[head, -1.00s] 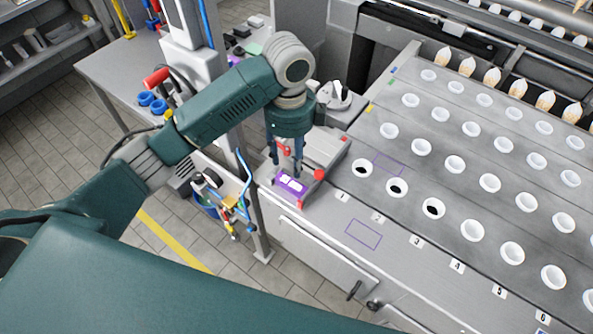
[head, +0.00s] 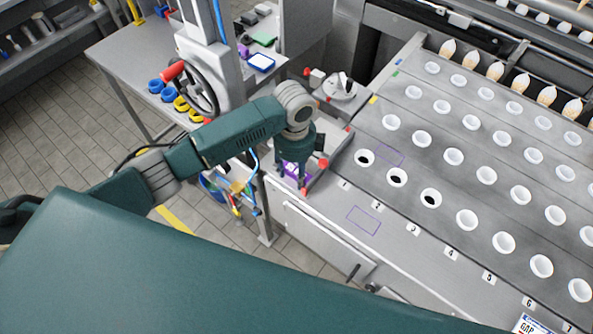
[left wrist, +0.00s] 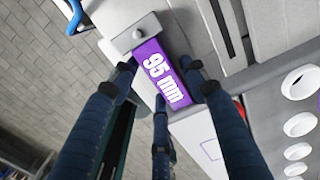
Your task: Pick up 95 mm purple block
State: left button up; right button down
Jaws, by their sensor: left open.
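The purple block (left wrist: 161,75), marked "95 mm" in white, sits at the corner of the grey machine top in the left wrist view. In the head view the purple block (head: 297,168) is partly hidden behind my fingers. My left gripper (head: 292,178) is open and points down over it. In the left wrist view my left gripper (left wrist: 163,80) has fingertips on both sides of the block, with a third finger near its lower edge. I cannot tell whether any finger touches it. My right gripper is out of view.
Red knobs (head: 304,191) stand close to the gripper. Rows of white cup holders (head: 421,138) fill the conveyor to the right. Purple outlined rectangles (head: 364,220) mark clear surface.

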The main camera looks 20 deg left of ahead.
pick_arm(q)
jog(key=c, duration=1)
jog(key=shift+r, duration=0.1)
jog(key=shift+c, duration=0.7)
